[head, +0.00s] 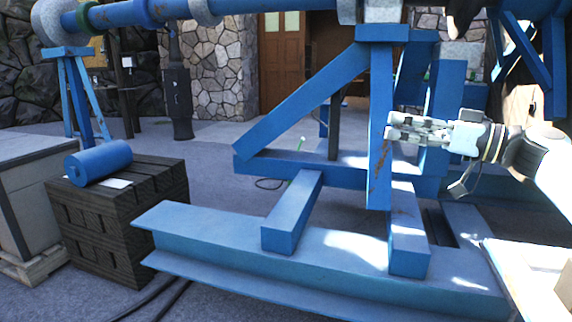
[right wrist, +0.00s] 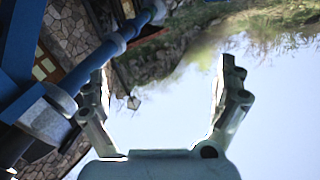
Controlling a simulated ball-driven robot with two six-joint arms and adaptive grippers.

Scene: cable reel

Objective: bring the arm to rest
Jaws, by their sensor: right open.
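My right gripper (head: 404,130) reaches in from the right in the head view, in front of the blue upright post of the cable reel stand (head: 378,90). In the right wrist view the same gripper (right wrist: 165,95) has its two fingers wide apart with nothing between them. Behind the fingers there are pale sky and greenery. I cannot tell whether the gripper touches the post. My left gripper is not in view.
A blue cylinder (head: 98,162) lies on a dark wooden crate (head: 118,215) at left. A long blue pipe (head: 240,8) spans the top. The stand's blue base beam (head: 320,255) crosses the foreground.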

